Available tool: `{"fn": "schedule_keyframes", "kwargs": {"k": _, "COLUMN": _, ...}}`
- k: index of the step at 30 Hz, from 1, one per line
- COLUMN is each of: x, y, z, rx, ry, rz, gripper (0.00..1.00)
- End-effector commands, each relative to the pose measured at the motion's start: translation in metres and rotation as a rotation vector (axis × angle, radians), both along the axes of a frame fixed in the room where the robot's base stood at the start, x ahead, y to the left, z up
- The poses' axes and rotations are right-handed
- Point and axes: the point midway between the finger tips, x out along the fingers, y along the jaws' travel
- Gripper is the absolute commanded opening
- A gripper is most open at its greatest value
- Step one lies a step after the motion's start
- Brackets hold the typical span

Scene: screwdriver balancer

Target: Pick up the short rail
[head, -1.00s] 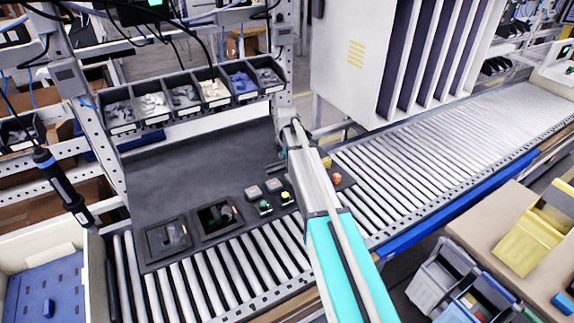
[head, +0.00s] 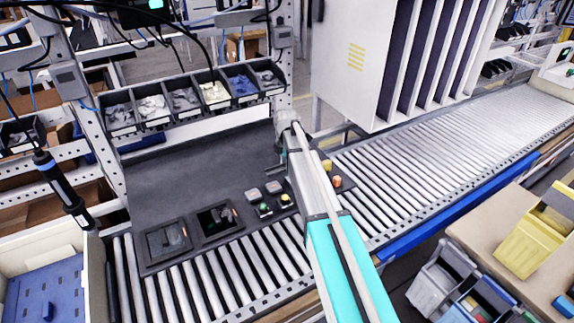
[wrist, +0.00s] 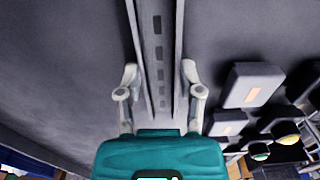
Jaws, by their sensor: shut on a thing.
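The short rail (wrist: 158,50) is a grey metal channel with a row of dark slots, running from the top edge of the wrist view down between my fingers. My gripper (wrist: 160,80) has one finger on each side of it and is shut on it. In the head view my arm reaches over the dark work surface, and I cannot make out the rail or the fingertips clearly there.
The dark work surface (head: 180,175) bears two framed panels (head: 168,240) and several buttons (head: 285,200) close to my arm. A row of parts bins (head: 183,103) stands behind. A roller conveyor (head: 430,150) runs to the right. The middle of the work surface is clear.

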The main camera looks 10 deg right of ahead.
Motion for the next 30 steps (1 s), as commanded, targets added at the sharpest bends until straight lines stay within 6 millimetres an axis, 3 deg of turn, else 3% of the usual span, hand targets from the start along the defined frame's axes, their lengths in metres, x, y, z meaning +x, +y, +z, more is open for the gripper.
{"fn": "schedule_keyframes", "kwargs": {"k": 8, "x": 0.000, "y": 0.000, "z": 0.011, "rx": 0.000, "ry": 0.000, "rz": 0.000, "gripper": 0.00}}
{"fn": "schedule_keyframes", "kwargs": {"k": 16, "x": 0.000, "y": 0.000, "z": 0.035, "rx": 0.000, "ry": 0.000, "rz": 0.000, "gripper": 0.00}}
{"fn": "schedule_keyframes", "kwargs": {"k": 30, "x": -0.042, "y": 0.022, "z": 0.091, "rx": 0.000, "ry": 0.000, "rz": 0.000, "gripper": 0.00}}
